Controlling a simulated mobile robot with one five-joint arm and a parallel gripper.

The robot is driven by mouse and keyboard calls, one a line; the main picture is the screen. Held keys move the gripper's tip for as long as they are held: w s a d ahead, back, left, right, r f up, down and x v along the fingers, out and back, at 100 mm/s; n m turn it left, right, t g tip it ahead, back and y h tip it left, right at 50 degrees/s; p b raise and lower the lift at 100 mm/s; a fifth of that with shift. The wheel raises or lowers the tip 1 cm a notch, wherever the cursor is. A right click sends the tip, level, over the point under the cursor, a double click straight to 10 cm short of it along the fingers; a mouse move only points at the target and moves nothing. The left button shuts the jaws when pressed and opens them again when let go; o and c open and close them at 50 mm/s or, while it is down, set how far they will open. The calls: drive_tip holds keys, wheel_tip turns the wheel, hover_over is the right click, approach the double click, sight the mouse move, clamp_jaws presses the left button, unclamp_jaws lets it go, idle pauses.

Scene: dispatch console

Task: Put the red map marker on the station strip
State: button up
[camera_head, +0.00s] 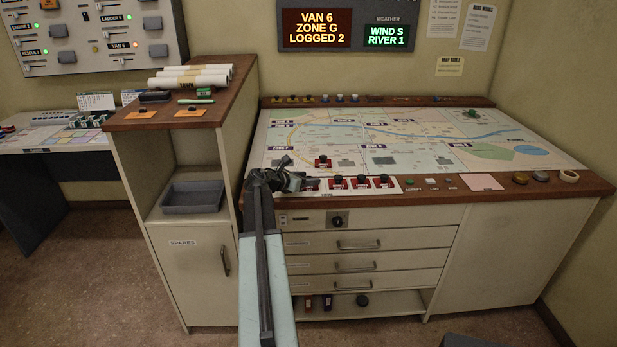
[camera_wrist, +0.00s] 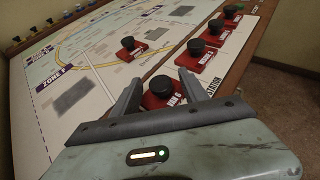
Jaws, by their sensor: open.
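A red map marker with a black knob, labelled VAN 6 (camera_wrist: 163,92), stands between my gripper's fingers (camera_wrist: 159,82). The fingers are open on either side of it; my gripper body hides part of its base. It appears to stand at the near end of the white station strip (camera_wrist: 232,50). In the head view my gripper (camera_head: 303,181) is over the left end of the strip (camera_head: 397,189). Another red marker (camera_head: 323,163) stands on the map above the strip; it also shows in the wrist view (camera_wrist: 130,52). Several more red markers (camera_wrist: 199,56) stand along the strip.
A taller cabinet (camera_head: 165,120) with paper rolls stands close at the left. The middle of the map is mostly clear.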

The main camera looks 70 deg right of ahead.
drive_tip(key=p+v, duration=0.3)
drive_tip(key=v, duration=0.8)
drive_tip(key=shift+a+p, duration=0.1)
drive_tip(key=shift+p, duration=0.3)
drive_tip(key=w+a+f+m+t+y, duration=0.2)
drive_tip(key=w+a+f, duration=0.1)
drive_tip(key=w+a, duration=0.6)
drive_tip(key=w+a+f+m+t+y, duration=0.1)
drive_tip(key=w+a+f+m, duration=0.4)
drive_tip(key=a, duration=0.6)
drive_tip(key=w+a+f+t+y, duration=0.2)
drive_tip(key=w+a, duration=0.7)
drive_tip(key=a, duration=0.1)
drive_tip(key=w+a+f+m+y, duration=0.1)
drive_tip(key=a+f+m+y, duration=0.1)
drive_tip(key=a, duration=1.7)
drive_tip(key=w+a+f+m+y, duration=0.1)
drive_tip(key=a+m+y, duration=0.3)
drive_tip(key=a, duration=1.6)
drive_tip(key=shift+w+a+f+y, duration=0.25)
drive_tip(key=shift+f+y, duration=0.35)
drive_tip(key=shift+f, duration=0.25)
